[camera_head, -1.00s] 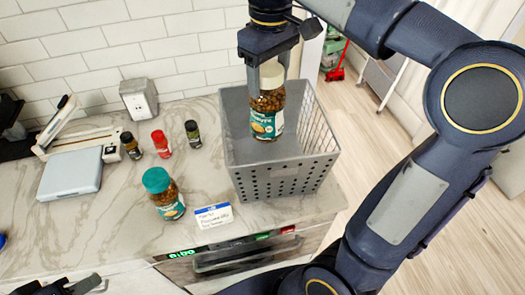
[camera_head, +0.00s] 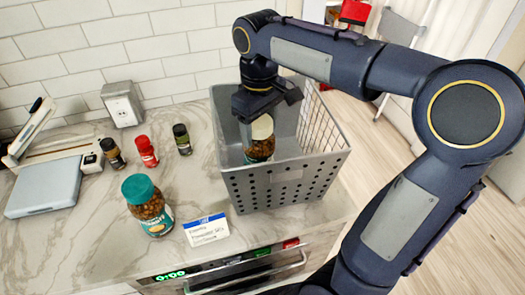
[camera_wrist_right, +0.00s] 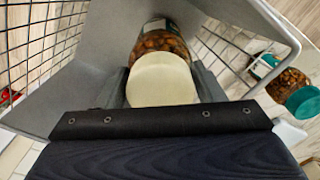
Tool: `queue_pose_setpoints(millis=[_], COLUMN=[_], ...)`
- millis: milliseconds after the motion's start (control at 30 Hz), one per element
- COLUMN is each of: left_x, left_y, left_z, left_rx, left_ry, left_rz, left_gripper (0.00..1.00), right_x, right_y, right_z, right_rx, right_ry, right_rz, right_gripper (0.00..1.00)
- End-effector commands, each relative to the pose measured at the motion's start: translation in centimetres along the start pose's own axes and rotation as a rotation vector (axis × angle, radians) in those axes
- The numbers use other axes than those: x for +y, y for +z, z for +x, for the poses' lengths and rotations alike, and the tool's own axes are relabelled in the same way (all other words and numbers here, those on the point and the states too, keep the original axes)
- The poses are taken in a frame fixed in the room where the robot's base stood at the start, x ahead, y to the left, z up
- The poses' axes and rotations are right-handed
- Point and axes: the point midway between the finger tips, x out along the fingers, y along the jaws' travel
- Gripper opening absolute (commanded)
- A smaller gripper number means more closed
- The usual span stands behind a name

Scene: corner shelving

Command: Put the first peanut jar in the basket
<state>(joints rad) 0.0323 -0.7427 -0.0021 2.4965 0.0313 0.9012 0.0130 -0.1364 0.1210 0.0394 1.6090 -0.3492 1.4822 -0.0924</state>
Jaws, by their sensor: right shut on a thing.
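A peanut jar (camera_head: 260,150) with a cream lid is inside the grey basket (camera_head: 290,186), its lower part hidden by the front wall. My right gripper (camera_head: 261,116) reaches down into the basket and is shut on this jar near its lid. In the right wrist view, the jar (camera_wrist_right: 160,42) lies straight ahead beyond its lid. I cannot tell whether it touches the basket floor. A second peanut jar (camera_head: 150,212) with a teal lid stands upright on the counter, left of the basket. My left gripper is not in view.
A white label card (camera_head: 206,230) stands between the teal-lidded jar and the basket. Several small spice jars (camera_head: 146,151) stand behind on the marble counter.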

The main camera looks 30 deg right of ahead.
Motion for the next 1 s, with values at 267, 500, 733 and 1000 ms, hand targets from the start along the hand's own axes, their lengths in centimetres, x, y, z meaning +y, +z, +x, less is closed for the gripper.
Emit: queue_pose_setpoints(millis=[267, 500, 733, 1000], left_x=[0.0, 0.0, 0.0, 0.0], left_y=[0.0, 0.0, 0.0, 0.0], left_z=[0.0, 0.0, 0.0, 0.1], left_rx=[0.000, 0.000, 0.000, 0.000], left_ry=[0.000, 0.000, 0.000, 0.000], left_rz=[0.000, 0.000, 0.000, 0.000], left_gripper=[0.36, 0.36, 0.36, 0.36], right_x=[0.0, 0.0, 0.0, 0.0], right_y=[0.0, 0.0, 0.0, 0.0], right_z=[2.9, 5.3, 5.4, 5.6], right_rx=[-0.001, 0.002, 0.003, 0.000], right_ry=[0.000, 0.000, 0.000, 0.000], right_rz=[0.000, 0.000, 0.000, 0.000], right_gripper=[0.02, 0.02, 0.02, 0.83])
